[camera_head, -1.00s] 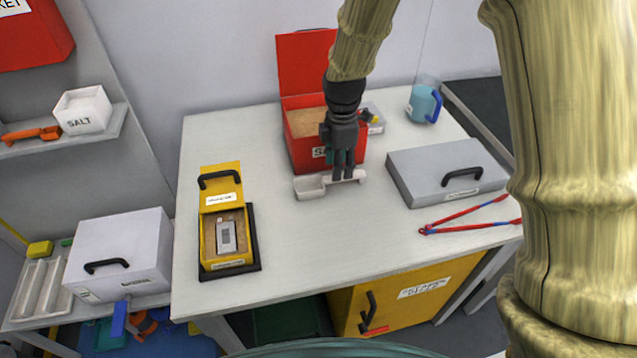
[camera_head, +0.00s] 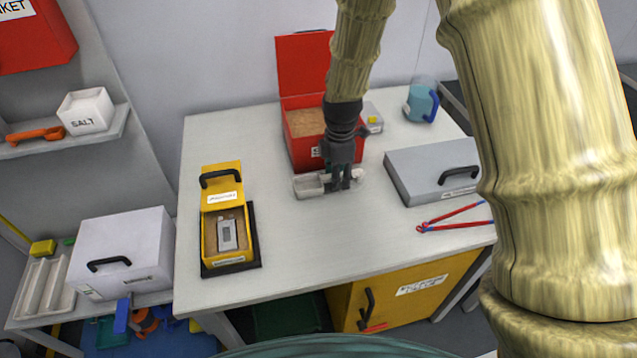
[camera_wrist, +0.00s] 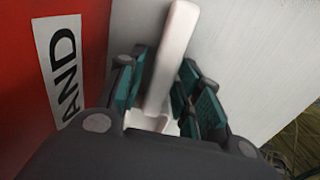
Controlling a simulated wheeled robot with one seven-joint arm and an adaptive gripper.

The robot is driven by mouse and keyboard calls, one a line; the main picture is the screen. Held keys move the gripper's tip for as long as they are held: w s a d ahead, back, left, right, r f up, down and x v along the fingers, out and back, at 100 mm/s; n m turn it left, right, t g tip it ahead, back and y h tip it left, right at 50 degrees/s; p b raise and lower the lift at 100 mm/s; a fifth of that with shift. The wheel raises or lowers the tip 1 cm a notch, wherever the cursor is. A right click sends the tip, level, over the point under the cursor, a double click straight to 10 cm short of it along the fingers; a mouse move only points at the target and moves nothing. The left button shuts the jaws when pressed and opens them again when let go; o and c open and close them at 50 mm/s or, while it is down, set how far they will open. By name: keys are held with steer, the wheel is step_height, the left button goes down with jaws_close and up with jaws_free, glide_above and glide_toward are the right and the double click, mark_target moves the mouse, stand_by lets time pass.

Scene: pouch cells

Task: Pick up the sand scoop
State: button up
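The white sand scoop (camera_head: 309,187) lies on the table in front of the red sand box, its bowl to the left and its handle to the right. My gripper (camera_head: 341,186) is down at the scoop and hides the middle of it. In the wrist view, the scoop's pale handle (camera_wrist: 172,55) runs between the teal-padded fingers of my gripper (camera_wrist: 166,92). The fingers stand on both sides of it with small gaps visible, so the gripper looks open around it. The scoop's bowl is mostly hidden there.
The open red sand box (camera_head: 300,150) stands close behind the gripper. A grey case (camera_head: 425,172) and red-blue tongs (camera_head: 450,217) lie to the right. A yellow box (camera_head: 222,215) stands at the left. The table's front middle is clear.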

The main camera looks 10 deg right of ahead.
jaws_close()
steer(key=shift+r, duration=0.1)
